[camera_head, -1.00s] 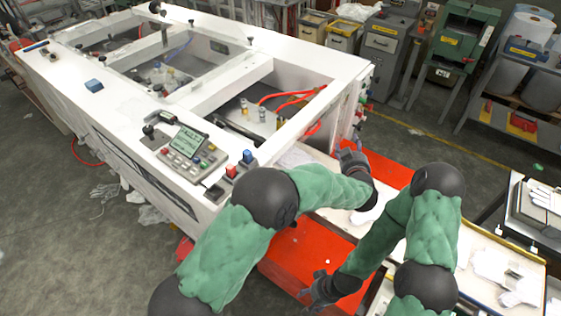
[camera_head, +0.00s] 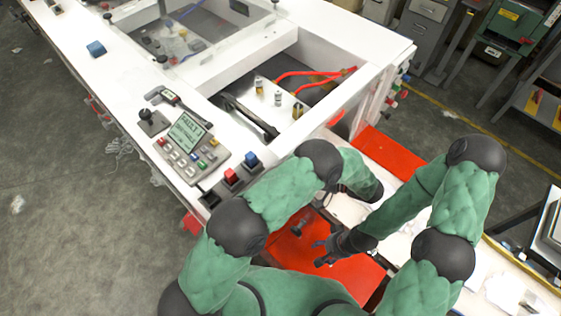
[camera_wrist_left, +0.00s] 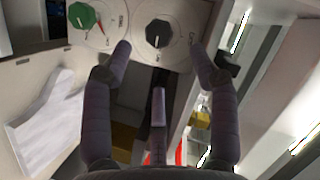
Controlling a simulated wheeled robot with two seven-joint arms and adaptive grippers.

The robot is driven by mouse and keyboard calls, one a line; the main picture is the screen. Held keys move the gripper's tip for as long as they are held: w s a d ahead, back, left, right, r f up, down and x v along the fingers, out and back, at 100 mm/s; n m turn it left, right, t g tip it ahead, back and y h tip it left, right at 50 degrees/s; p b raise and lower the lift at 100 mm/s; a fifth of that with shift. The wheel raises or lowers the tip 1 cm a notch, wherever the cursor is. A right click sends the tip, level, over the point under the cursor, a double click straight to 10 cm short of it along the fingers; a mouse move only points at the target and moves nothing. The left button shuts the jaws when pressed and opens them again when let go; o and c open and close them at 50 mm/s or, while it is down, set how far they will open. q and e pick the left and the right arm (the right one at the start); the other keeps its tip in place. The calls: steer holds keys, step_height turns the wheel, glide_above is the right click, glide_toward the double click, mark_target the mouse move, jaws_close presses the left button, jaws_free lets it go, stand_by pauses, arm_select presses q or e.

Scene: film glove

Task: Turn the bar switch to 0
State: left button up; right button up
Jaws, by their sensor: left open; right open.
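In the left wrist view a black knob (camera_wrist_left: 158,34), apparently the bar switch, sits on a round pale dial plate. Its dial marks are too small to read. A green knob (camera_wrist_left: 82,15) with a red pointer is on a similar dial to its left. My left gripper (camera_wrist_left: 160,48) is open, with its fingertips to either side of the black knob's dial and nothing between them. In the head view the left gripper is hidden behind its own arm. My right gripper (camera_head: 313,242) is open and empty above the red surface (camera_head: 335,270).
The white machine frame (camera_head: 225,60) carries a keypad panel (camera_head: 188,145) with red and blue buttons beside it. Small coloured controls (camera_head: 399,90) line its right end. A pale strip with a white glove-like shape (camera_wrist_left: 45,110) lies at left in the wrist view.

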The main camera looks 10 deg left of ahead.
arm_select(q)
steer(key=x, duration=0.9)
steer(key=shift+r, duration=0.1)
steer(key=c, duration=1.1)
